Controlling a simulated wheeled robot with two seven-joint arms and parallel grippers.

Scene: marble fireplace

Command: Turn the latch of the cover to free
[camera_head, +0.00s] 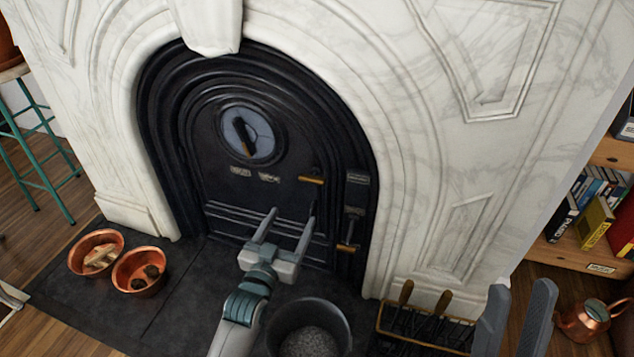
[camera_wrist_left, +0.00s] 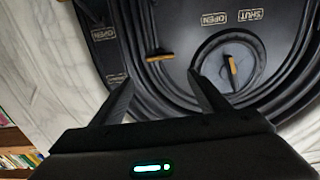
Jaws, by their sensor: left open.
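The black arched cover (camera_head: 220,177) fills the fireplace opening. A latch with a wooden handle (camera_head: 311,180) sits right of its centre; it also shows in the left wrist view (camera_wrist_left: 159,56), the handle lying roughly level. A second wooden handle (camera_head: 346,248) sits lower, near the cover's right edge. A round dial (camera_head: 263,133) with a narrow knob is higher up. My left gripper (camera_head: 292,207) is open and empty in front of the cover, its fingers pointing toward the latch without visibly holding it. My right gripper (camera_head: 522,286) is open and empty at the lower right.
Plates marked OPEN and SHUT show by the dial. Another OPEN plate (camera_wrist_left: 102,34) is near the cover's side. A dark bucket (camera_head: 310,314) stands beneath my left arm. A tool rack (camera_head: 428,336), copper bowls (camera_head: 140,273), a copper kettle (camera_head: 588,318) and a bookshelf (camera_head: 582,257) stand around.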

